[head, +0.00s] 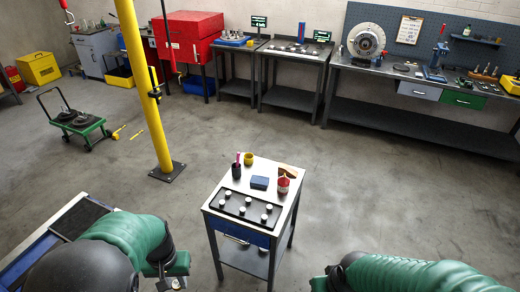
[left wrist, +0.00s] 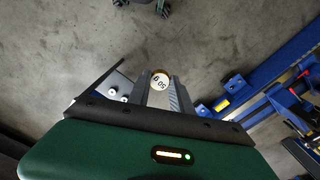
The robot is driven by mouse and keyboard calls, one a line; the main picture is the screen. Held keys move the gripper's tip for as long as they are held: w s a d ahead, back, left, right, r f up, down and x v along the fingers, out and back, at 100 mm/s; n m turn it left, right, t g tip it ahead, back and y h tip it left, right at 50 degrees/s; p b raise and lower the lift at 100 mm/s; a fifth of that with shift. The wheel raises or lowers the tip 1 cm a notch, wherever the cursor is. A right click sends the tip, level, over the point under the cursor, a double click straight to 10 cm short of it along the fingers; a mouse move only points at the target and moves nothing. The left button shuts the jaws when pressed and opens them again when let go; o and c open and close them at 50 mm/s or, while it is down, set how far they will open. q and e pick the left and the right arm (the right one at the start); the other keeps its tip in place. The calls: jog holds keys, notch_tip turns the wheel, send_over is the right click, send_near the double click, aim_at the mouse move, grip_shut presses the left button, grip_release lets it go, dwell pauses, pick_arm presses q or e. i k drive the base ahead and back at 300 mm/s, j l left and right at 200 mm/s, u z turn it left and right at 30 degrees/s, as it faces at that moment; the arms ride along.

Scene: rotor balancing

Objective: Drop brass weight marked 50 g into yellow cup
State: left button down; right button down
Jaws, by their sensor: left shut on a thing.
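The brass weight marked 50 g (left wrist: 160,80) shows in the left wrist view, its pale marked face toward the camera. My left gripper (left wrist: 161,92) is shut on it. The yellow cup (head: 248,160) stands upright at the back of the cart top (head: 222,184), well away from the left gripper. Only the arm of my right side shows at the lower right; its gripper is out of view.
A black tray (head: 233,205) with several pale-topped weights lies at the cart's front. A dark pen cup (head: 236,171), a blue box (head: 260,183) and a red-and-white container (head: 283,183) stand near the yellow cup. A yellow post (head: 143,85) rises behind. Open floor surrounds the cart.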

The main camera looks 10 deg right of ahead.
aim_at(249, 161)
jog(key=i+l, duration=0.15)
jog(key=l, duration=0.2)
jog(key=i+l+u, duration=0.15)
jog(key=l, duration=0.2)
jog(key=i+l, duration=0.2)
jog(key=l, duration=0.15)
jog(key=i+l+u, duration=0.1)
jog(key=l, duration=0.25)
jog(key=i+l+u, duration=0.1)
jog(key=l, duration=0.3)
jog(key=i+l, duration=0.2)
jog(key=l, duration=0.2)
jog(key=i+l+u, duration=0.1)
jog(key=l, duration=0.25)
jog(key=i+l+u, duration=0.1)
jog(key=l, duration=0.3)
jog(key=i+l+u, duration=0.15)
jog(key=i+l, duration=0.4)
jog(key=i+l+u, duration=0.15)
jog(key=i+l, duration=0.4)
jog(key=l, duration=0.2)
jog(key=i+u, duration=0.15)
jog(key=i, duration=0.45)
